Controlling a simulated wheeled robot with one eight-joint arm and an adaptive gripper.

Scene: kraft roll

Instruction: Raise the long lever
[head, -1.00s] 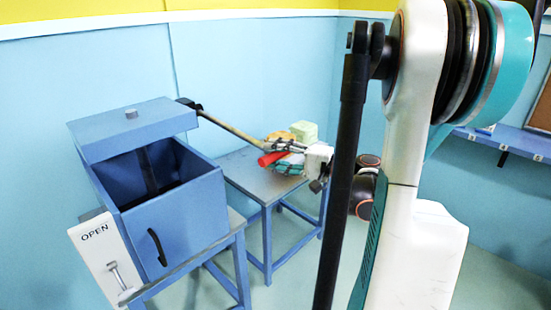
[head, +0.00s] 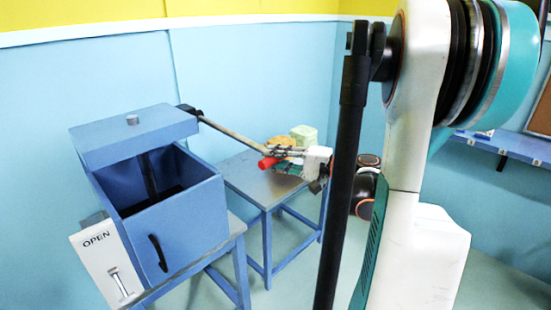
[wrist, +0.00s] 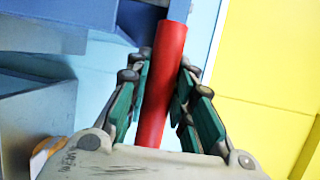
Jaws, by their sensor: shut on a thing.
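My gripper (head: 287,162) is at this far end, over the small blue table. In the wrist view, the red grip (wrist: 165,75) lies between the green pads of my gripper (wrist: 163,88), which is shut on it. The lid is above the open blue box (head: 177,215), with a dark post between them.
A small blue table (head: 234,178) stands under the lever's end. A pale green block (head: 304,134) and a yellowish item (head: 281,141) are near my gripper. A white OPEN plate (head: 100,262) is on the box's left. Walls are close behind.

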